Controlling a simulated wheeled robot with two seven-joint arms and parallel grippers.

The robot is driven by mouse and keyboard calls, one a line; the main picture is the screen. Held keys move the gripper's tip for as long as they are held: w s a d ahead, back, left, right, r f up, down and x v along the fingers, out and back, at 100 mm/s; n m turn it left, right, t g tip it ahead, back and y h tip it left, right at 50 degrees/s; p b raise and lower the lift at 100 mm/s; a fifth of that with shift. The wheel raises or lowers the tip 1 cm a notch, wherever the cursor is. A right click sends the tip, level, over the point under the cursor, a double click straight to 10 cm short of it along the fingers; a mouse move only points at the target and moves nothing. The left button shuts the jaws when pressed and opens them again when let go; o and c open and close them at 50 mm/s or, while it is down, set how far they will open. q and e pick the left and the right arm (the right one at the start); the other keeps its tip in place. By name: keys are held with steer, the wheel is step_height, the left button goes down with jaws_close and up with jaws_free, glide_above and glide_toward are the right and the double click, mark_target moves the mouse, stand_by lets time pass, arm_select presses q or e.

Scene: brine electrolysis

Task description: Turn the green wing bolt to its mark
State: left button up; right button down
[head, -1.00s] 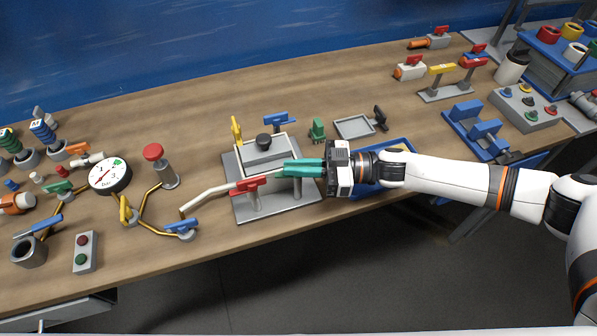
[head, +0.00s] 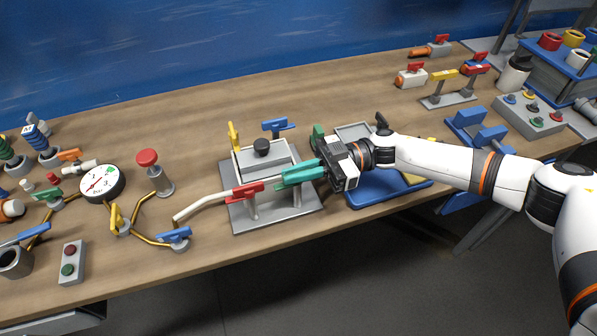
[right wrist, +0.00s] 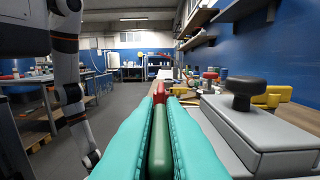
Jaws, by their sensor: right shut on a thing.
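A grey box-like cell with a black knob (head: 262,147) stands on a grey base plate (head: 246,217). A yellow wing bolt (head: 233,136), a blue one (head: 276,126) and a red one (head: 243,193) sit at its corners. My right gripper (head: 298,174) is at the front right corner, its teal fingers pointing left. In the right wrist view the green wing bolt (right wrist: 160,146) lies lengthwise between the teal fingers, with the red one beyond. The fingers hide the green bolt in the head view. I cannot see its mark. My left gripper is not in view.
A pale pipe (head: 200,206) leads left from the red bolt toward blue-handled brass piping. A red-topped post (head: 148,158) and a dial gauge (head: 101,183) stand left. A blue tray (head: 372,194) lies under my right forearm. The back middle of the table is clear.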

steer(key=shift+r, duration=0.15)
steer(key=c, duration=1.5)
jaws_free()
steer(key=shift+a, duration=0.1)
steer(key=b+v, duration=0.3)
steer(key=v, duration=0.8)
steer(key=shift+w+d, duration=0.15)
steer(key=shift+d, duration=0.35)
